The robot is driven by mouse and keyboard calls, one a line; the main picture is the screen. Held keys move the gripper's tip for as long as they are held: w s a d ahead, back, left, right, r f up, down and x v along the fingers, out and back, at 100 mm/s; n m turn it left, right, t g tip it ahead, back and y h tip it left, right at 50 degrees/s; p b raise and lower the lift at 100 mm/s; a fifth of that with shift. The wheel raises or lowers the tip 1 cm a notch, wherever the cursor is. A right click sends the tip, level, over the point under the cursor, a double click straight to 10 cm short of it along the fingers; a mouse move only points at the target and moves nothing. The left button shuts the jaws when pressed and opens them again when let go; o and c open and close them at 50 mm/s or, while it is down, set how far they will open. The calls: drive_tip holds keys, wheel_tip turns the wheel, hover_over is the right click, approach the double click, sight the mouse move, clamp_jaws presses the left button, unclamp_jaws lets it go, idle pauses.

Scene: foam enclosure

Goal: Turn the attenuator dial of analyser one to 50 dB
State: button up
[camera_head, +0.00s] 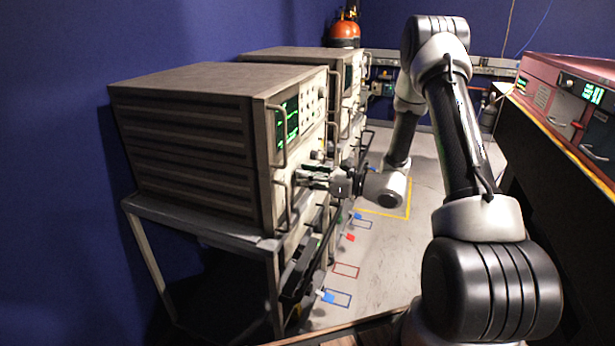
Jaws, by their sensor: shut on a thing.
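The nearest analyser (190,150) is a large grey-brown box on a metal stand, with a green-lit screen (288,120) and handles on its front. A second analyser (352,85) stands behind it. I cannot tell from any label which is analyser one. My gripper (305,178) is at the lower front panel of the nearest analyser, reaching in from the right. Its fingers are closed on a small part at the panel, apparently a dial. The fingers hide that dial, so its marks and setting cannot be read.
A front handle (281,205) stands close beside my gripper. A pink-red cabinet (570,105) with green displays is on the right. Red cylinders (343,32) stand at the back. The floor (385,260) between has coloured outlines and small blue and red items.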

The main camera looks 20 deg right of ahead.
idle(0.4)
drive_tip(key=o, duration=1)
drive_tip(key=v, duration=1.2)
